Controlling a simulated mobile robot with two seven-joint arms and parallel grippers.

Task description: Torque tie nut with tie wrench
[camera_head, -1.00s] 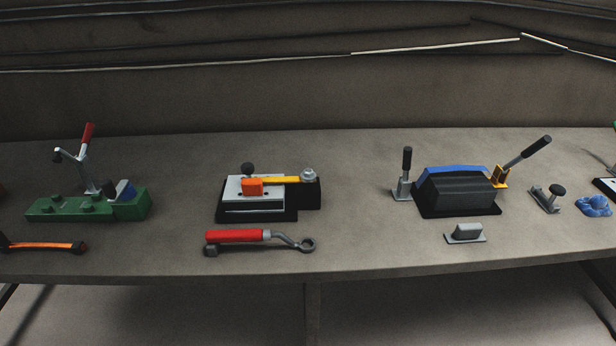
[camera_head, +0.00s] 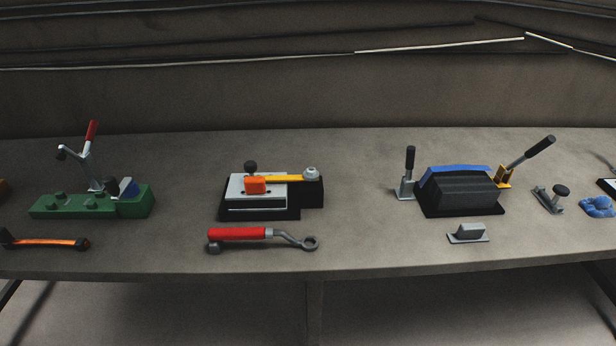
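A wrench with a red handle (camera_head: 237,234) and a grey ring end (camera_head: 311,243) lies on the bench near its front edge. It may be the tie wrench. Behind it stands a black and light grey fixture (camera_head: 258,202) with an orange block (camera_head: 256,186), a yellow bar and a black knob. A silver nut-like piece (camera_head: 312,173) sits on the right end of this fixture, at the end of the yellow bar; I cannot tell for sure that it is the tie nut. Neither of my grippers is in view.
On the bench (camera_head: 365,245), a green fixture (camera_head: 85,203) with a red-handled lever and an orange-handled tool (camera_head: 45,243) are at left. At right are a black block with a blue top (camera_head: 459,190), clamps with black handles, a grey block (camera_head: 468,233) and a blue piece (camera_head: 597,206).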

